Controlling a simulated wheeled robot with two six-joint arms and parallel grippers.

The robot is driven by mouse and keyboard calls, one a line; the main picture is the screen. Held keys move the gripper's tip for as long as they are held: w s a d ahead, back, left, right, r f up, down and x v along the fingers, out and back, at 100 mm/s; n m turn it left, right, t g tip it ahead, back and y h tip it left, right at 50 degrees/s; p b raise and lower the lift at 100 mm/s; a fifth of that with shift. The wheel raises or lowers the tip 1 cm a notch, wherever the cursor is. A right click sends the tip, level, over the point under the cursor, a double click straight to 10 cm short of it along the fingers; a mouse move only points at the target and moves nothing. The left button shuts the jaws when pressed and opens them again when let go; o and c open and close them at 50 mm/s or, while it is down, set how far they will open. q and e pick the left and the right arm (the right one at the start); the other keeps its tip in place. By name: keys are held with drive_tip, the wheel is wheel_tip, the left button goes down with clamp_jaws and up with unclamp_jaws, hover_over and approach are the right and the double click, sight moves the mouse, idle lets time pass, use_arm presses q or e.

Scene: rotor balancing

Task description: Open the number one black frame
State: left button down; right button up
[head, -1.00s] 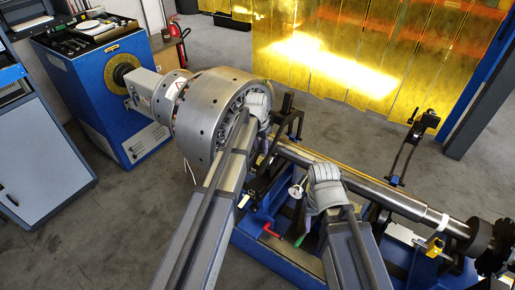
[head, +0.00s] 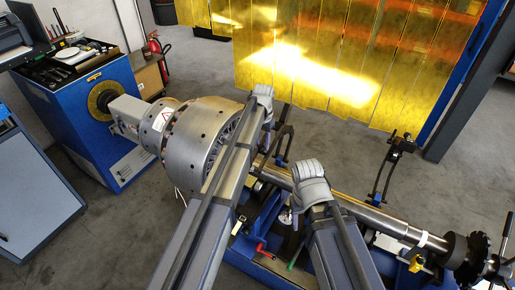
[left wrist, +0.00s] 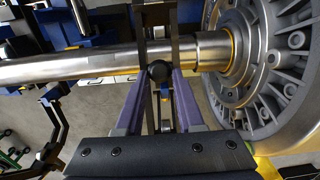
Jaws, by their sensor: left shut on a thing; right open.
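A black frame (head: 284,130) stands over the steel shaft (head: 335,203) close to the big grey rotor drum (head: 196,135). In the left wrist view its dark bars (left wrist: 174,25) rise across the shaft, with a round black knob (left wrist: 158,70) in front. My left gripper (head: 264,93) is at this frame; its purple-grey fingers (left wrist: 158,82) are shut on the knob. A second black frame (head: 388,170) stands tilted up behind the shaft at the right. My right gripper (head: 310,180) is open and empty above the near side of the shaft. I can read no number on either frame.
A blue machine base (head: 270,262) with red and green handles lies under the shaft. A blue cabinet (head: 85,125) stands left, a grey console (head: 35,200) nearer. A yellow curtain (head: 320,60) hangs at the back. The floor between is clear.

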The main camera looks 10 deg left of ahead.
use_arm(q)
drive_tip(key=w+d+r+p, duration=0.2)
drive_tip(key=w+r, duration=0.1)
drive_tip(key=w, duration=0.3)
drive_tip(key=shift+r+p, duration=0.3)
drive_tip(key=shift+p, duration=0.05)
drive_tip(key=c, duration=1.4)
unclamp_jaws()
drive_tip(key=shift+w+d+f, duration=0.2)
drive_tip(key=shift+w+f, duration=0.1)
drive_tip(key=shift+w, duration=0.05)
drive_tip(key=o, duration=0.3)
drive_tip(key=shift+s+a+r, duration=0.1)
drive_tip(key=shift+s+r, duration=0.1)
drive_tip(key=shift+s, duration=0.1)
drive_tip(key=o, duration=0.5)
drive_tip(key=shift+f, duration=0.1)
drive_tip(key=shift+o, duration=0.2)
wheel_tip(320, 180, up, 8)
drive_tip(key=p, duration=0.7)
drive_tip(key=shift+p, duration=0.35)
